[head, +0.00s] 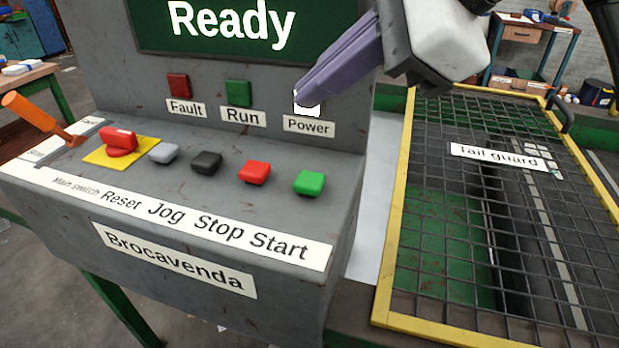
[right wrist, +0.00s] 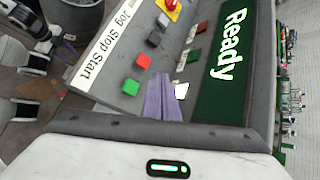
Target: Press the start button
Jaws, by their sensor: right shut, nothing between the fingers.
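The green start button (head: 309,182) sits at the right end of the button row on the grey control panel (head: 330,215), above the label "Start". It also shows in the right wrist view (right wrist: 131,87). The red stop button (head: 254,172) is just left of it in the head view. My right gripper (head: 305,88) is shut and empty, its purple fingers in front of the upright panel face by the lit white Power lamp. It is above and apart from the start button. The fingers also show in the right wrist view (right wrist: 160,90).
Black (head: 206,162) and grey (head: 163,152) buttons, a red main switch (head: 119,140) and an orange lever (head: 38,117) are further left. The screen (head: 215,25) reads "Ready". A yellow-framed mesh tail guard (head: 395,220) stands right of the panel.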

